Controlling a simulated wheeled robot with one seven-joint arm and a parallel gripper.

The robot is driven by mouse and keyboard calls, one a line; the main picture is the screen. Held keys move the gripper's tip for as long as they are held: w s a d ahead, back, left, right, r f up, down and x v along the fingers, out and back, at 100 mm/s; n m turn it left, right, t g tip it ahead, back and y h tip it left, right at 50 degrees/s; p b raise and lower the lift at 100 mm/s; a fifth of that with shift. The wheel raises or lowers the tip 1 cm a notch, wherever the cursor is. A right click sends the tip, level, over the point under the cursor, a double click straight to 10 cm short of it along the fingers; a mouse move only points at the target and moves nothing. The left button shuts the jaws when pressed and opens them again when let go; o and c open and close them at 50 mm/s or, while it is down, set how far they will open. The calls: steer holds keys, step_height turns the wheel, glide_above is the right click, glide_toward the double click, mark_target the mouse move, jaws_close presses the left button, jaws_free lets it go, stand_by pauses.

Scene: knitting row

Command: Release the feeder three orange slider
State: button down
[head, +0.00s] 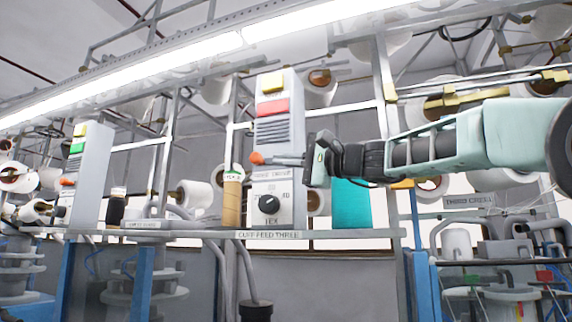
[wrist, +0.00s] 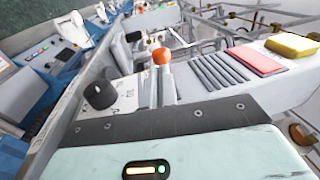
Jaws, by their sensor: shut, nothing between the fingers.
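The feeder three orange slider (head: 257,158) shows as a small orange knob on the left side of the grey control box (head: 285,132). In the wrist view the orange slider (wrist: 162,57) stands just beyond my fingertips. My gripper (head: 270,160) reaches in from the right across the front of the box, with its thin grey fingers shut and empty. In the wrist view my gripper (wrist: 161,72) has its tips at or very near the knob; I cannot tell whether they touch. The slider's stem and slot are mostly hidden.
The box carries a yellow lamp (head: 270,83), a red panel (head: 273,106) and a black dial (head: 269,204). The shelf edge is labelled "Cuff feed three" (head: 268,235).

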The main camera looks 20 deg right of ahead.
steer(key=b+v, duration=0.4)
steer(key=v, duration=0.6)
steer(key=shift+s+d+b, duration=0.15)
steer(key=shift+d+b, duration=0.15)
steer(key=shift+b, duration=0.1)
